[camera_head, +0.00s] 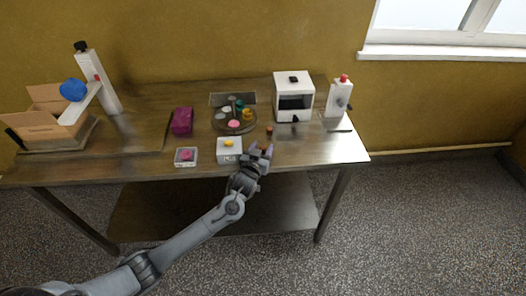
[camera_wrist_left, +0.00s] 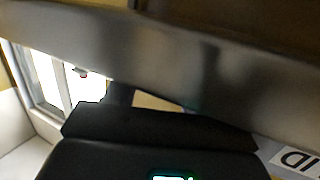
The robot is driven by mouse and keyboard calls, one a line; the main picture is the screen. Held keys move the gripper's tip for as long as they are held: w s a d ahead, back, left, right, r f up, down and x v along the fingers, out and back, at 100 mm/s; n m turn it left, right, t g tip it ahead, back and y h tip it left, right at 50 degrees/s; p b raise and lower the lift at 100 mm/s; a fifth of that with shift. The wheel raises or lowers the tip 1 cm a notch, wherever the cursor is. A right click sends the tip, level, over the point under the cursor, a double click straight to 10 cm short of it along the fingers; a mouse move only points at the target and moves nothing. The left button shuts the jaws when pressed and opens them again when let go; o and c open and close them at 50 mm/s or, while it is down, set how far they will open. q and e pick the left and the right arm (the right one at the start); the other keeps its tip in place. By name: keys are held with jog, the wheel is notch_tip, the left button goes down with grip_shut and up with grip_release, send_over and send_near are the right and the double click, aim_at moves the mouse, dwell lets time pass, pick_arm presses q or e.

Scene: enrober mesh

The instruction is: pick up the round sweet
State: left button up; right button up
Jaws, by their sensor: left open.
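A small round brown piece (camera_head: 269,130), which may be the round sweet, stands on the metal table just beyond my left gripper (camera_head: 262,149). The left gripper is open at the table's front edge, its fingers pointing away towards the back. Something small and brownish shows near the fingertips; I cannot tell what it is or whether they touch it. In the left wrist view, a dark part of my gripper fills the bottom and no sweet can be made out. My right gripper is not in view.
A white box with a yellow top (camera_head: 229,143) is close left of the gripper. Farther left are a small tray with a pink piece (camera_head: 186,156) and a purple box (camera_head: 182,121). Behind are a round dish (camera_head: 218,127) of coloured pieces and a white machine (camera_head: 293,84).

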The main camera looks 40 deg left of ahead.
pick_arm(q)
jog(key=shift+w+a+f, duration=0.15)
jog(key=shift+w, duration=0.25)
jog(key=c, duration=0.8)
